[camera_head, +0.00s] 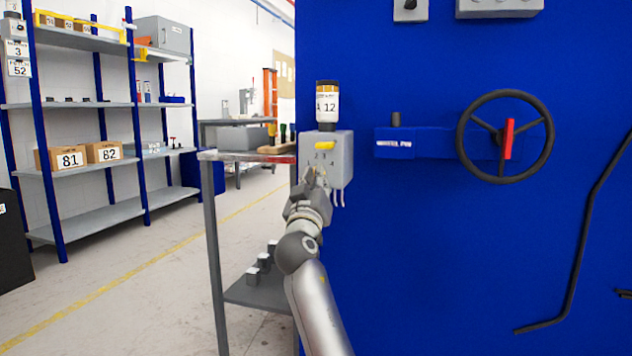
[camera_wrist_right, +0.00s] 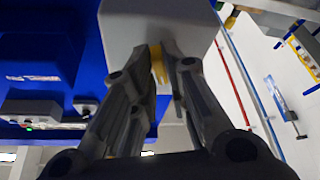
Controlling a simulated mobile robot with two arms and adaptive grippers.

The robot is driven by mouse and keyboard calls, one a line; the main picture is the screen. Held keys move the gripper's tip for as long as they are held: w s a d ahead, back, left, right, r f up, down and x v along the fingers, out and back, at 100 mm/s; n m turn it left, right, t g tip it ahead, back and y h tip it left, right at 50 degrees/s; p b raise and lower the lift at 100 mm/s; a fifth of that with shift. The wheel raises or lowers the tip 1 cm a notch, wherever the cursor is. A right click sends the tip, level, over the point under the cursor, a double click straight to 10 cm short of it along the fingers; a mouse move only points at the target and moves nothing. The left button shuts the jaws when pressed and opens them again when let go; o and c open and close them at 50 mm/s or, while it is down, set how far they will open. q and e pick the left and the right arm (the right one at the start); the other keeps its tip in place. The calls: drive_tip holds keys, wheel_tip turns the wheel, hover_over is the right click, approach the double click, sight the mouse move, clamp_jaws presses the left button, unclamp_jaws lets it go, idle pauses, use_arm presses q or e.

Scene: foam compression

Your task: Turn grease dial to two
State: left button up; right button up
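The grease unit is a grey box (camera_head: 341,160) on the blue machine's left edge, with a bottle labelled A 12 (camera_head: 327,105) on top. A yellow dial pointer (camera_head: 325,146) shows on its front, above small markings too blurred to read fully. My right gripper (camera_head: 316,176) is in front of the box's lower part, just below the pointer. In the right wrist view, the fingers (camera_wrist_right: 160,60) are apart with a narrow gap, and a yellow part (camera_wrist_right: 158,68) shows between them. Contact cannot be told. My left gripper is not in view.
A black handwheel (camera_head: 505,136) with a red handle stands out from the blue panel (camera_head: 430,250) at right. A bench (camera_head: 250,157) stands left of the box, close to my right arm. Shelving (camera_head: 100,105) is farther left, with open floor between.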

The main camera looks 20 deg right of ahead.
drive_tip(key=shift+o, duration=0.7)
drive_tip(key=shift+d+r, duration=0.1)
drive_tip(key=shift+r, duration=0.05)
drive_tip(key=v, duration=1.2)
